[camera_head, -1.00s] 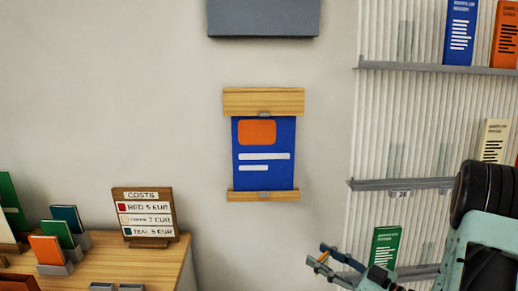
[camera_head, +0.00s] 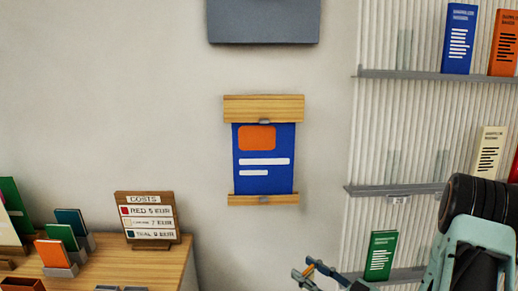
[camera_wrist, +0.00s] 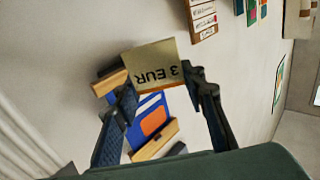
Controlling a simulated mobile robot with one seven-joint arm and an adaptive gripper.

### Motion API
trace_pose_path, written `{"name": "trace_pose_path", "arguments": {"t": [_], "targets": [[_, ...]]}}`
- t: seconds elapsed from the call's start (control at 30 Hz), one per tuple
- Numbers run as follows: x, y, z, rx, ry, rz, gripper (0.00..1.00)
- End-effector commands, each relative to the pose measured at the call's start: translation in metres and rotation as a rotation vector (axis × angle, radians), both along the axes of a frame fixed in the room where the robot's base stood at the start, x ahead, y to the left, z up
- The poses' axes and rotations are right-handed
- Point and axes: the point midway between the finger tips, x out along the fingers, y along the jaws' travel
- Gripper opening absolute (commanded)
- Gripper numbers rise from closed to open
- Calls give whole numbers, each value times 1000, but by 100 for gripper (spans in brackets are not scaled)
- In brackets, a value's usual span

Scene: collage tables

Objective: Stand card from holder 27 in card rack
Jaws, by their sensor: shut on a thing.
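My gripper (camera_wrist: 160,84) is shut on a pale tan card (camera_wrist: 152,62), which reads "3 EUR" upside down in the wrist view. The card spans between the two fingertips and sticks out past them. In the head view my gripper (camera_head: 308,274) is low at the picture's bottom edge, left of the wall shelves; the card cannot be made out there. Small grey stands on the wooden table hold an orange card (camera_head: 52,253), a green card (camera_head: 62,236) and a teal card (camera_head: 71,220).
The wooden table (camera_head: 170,262) at lower left carries a costs sign (camera_head: 147,220). A blue poster (camera_head: 264,176) hangs on the wall between table and shelves. A green leaflet (camera_head: 381,254) stands on the lower shelf, right of my gripper. A grey box (camera_head: 264,22) is above.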

Motion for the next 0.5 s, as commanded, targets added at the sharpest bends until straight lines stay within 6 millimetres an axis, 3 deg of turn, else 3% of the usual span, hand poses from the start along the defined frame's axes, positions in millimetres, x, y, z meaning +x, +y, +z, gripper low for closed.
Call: {"name": "trace_pose_path", "arguments": {"t": [0.23, 0.5], "targets": [[-2, -1, -2, 4, 5, -204, 26], [-6, -5, -6, 1, 1, -293, 26]]}}
